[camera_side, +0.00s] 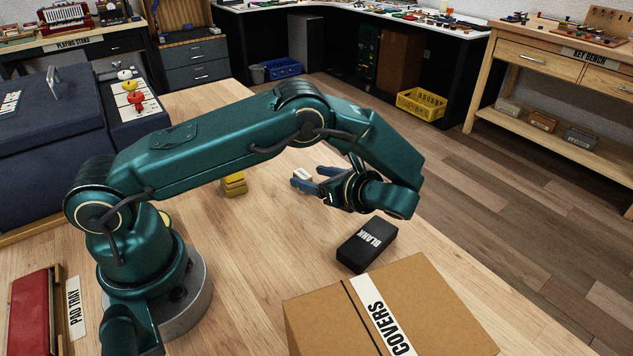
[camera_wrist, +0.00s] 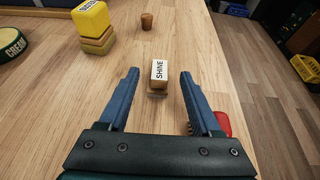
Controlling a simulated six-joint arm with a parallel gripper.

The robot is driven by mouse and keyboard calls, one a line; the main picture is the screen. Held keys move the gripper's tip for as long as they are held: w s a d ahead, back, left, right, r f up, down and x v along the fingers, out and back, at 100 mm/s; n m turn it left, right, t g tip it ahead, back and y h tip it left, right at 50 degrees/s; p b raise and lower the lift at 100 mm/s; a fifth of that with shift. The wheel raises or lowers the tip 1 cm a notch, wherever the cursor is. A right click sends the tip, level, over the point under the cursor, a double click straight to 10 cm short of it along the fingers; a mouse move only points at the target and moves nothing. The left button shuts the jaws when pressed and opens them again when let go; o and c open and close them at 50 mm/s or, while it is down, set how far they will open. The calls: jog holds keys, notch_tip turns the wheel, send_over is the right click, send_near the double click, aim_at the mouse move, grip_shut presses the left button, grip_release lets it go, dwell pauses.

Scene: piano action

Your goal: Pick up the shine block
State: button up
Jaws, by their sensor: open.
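The shine block (camera_wrist: 159,72) is a small white-topped block with a tan lower part, labelled SHINE. In the wrist view it stands on the wooden table just beyond and between my fingertips. My gripper (camera_wrist: 159,75) is open and empty, with one blue finger to each side. In the side view my gripper (camera_side: 304,179) hangs low over the table, and a small part of the shine block (camera_side: 302,174) shows by the fingers. Most of the block is hidden there. I cannot tell whether the fingers touch it.
A yellow block stack (camera_wrist: 94,30), a cork-like piece (camera_wrist: 147,21) and a round CREAM tin (camera_wrist: 10,43) stand beyond. A red thing (camera_wrist: 222,123) is partly behind the right finger. In the side view, a black BLANK block (camera_side: 366,244) and the COVERS box (camera_side: 420,300) stand in front.

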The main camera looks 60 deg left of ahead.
aim_at(302, 174)
jog(key=x, duration=0.4)
grip_shut()
